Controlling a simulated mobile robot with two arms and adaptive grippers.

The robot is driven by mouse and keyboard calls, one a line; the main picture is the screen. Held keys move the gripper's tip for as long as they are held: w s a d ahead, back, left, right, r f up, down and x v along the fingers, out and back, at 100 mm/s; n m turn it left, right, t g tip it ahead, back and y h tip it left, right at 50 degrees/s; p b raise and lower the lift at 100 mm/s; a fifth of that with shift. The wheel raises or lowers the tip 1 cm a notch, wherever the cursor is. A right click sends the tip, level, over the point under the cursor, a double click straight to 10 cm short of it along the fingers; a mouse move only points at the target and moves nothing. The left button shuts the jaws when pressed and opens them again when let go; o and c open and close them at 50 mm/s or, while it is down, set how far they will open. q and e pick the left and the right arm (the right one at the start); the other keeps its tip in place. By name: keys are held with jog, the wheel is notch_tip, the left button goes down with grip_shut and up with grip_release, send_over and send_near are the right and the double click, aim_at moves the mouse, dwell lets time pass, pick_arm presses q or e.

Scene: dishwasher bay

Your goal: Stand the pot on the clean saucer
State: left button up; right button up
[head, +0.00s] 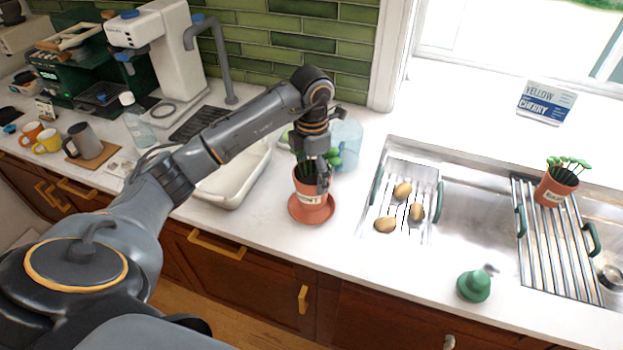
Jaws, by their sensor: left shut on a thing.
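A terracotta pot (306,196) with a pale label and a green plant stands upright over a terracotta saucer (318,215) on the white counter. I cannot tell whether its base touches the saucer. My left gripper (323,180) reaches down from above and is shut on the pot at its right rim. The gripper hides part of the plant and rim. A second terracotta pot (553,190) with a green plant stands on the rack at the right of the sink. My right gripper is not in view.
A white basin (237,185) stands left of the saucer, and a clear bluish container (346,146) is behind the gripper. The sink (470,215) at the right holds a rack with three potatoes (403,190). A green object (474,286) sits at its front edge.

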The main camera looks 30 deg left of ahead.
aim_at(311, 184)
pick_arm(q)
notch_tip(311, 184, down, 2)
jog(key=shift+a+f+p, duration=0.1)
jog(key=shift+p, duration=0.75)
jog(key=shift+f, duration=0.6)
jog(key=o, duration=1.7)
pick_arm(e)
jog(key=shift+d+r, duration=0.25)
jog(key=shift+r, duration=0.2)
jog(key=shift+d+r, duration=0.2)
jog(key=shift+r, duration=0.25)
